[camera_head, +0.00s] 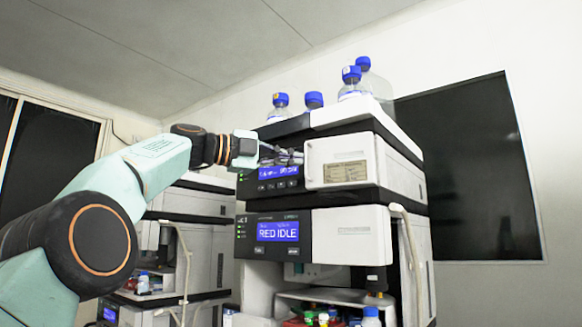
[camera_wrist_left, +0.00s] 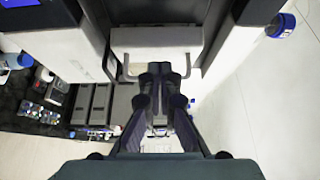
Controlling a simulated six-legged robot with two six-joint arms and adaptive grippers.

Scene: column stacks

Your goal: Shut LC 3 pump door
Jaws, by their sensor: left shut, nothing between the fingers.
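A tall instrument stack stands in the middle of the head view. Its upper module has a white door (camera_head: 342,161) with a small tan label, beside a blue display (camera_head: 278,178). I cannot tell clearly how far this door stands open, and I cannot read which unit is LC 3. My left gripper (camera_head: 290,156) is shut and empty, in front of the upper module near the door's left edge; contact cannot be told. In the left wrist view the closed fingertips (camera_wrist_left: 160,68) point toward a white panel (camera_wrist_left: 156,38) between dark sides. My right gripper is not in view.
A lower module with a "RED IDLE" display (camera_head: 278,231) sits below. Blue-capped bottles (camera_head: 351,80) stand on top of the stack. A second stack (camera_head: 195,235) is to the left, behind my arm. A tube (camera_head: 411,255) hangs at the right. A dark wall panel (camera_head: 465,170) is behind.

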